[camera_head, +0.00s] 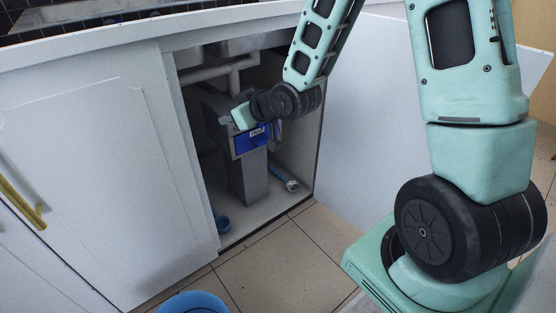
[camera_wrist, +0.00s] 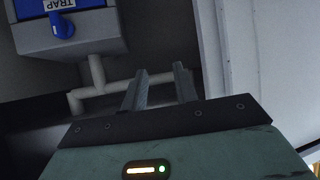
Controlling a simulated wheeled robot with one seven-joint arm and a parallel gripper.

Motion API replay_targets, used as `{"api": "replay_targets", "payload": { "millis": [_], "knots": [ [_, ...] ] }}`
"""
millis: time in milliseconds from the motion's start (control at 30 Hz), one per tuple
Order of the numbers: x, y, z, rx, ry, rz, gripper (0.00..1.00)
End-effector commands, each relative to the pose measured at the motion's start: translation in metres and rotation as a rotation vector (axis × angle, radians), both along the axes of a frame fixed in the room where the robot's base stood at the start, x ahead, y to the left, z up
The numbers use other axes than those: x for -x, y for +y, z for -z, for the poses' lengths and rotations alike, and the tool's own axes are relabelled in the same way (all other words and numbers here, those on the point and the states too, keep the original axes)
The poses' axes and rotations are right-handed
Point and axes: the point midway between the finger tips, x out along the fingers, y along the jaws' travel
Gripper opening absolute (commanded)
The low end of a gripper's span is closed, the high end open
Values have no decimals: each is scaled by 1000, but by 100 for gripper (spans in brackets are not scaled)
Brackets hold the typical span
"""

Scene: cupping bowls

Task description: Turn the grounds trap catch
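The grounds trap is a grey box (camera_wrist: 100,35) with a blue front panel (camera_head: 250,140) under the sink. A white label reads TRAP. The catch, a blue knob (camera_wrist: 62,27), shows on the panel below the label in the wrist view, at the upper left. My gripper (camera_wrist: 160,78) is open, its two grey fingers apart with nothing between them. The fingers point off to the right of the catch and do not touch it. In the head view my wrist hides part of the box, and my fingertips cannot be made out.
White pipes (camera_wrist: 88,92) run beside the trap. The cabinet opening is bounded by a white door (camera_head: 100,180) on the left and a white panel (camera_head: 360,110) on the right. A blue-ended tool (camera_head: 285,180) lies on the cabinet floor. A blue bowl (camera_head: 192,303) stands outside.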

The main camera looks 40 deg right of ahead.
Motion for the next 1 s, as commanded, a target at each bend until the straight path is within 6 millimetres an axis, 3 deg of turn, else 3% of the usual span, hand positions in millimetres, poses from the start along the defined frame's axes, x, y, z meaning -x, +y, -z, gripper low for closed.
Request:
{"api": "replay_targets", "payload": {
  "millis": [33,100,300,400,567,733,1000],
  "knots": [
    [-8,-18,38,-16,-46,31,29],
    [-16,-40,60,-36,-120,65,29],
    [-29,-101,109,-81,-326,164,29],
    [-28,-125,124,-94,-405,203,29],
    [-26,-147,134,-106,-483,242,29],
    [-30,-153,133,-108,-509,251,29],
    [-61,-152,132,-108,-508,251,29]
  ]
}}
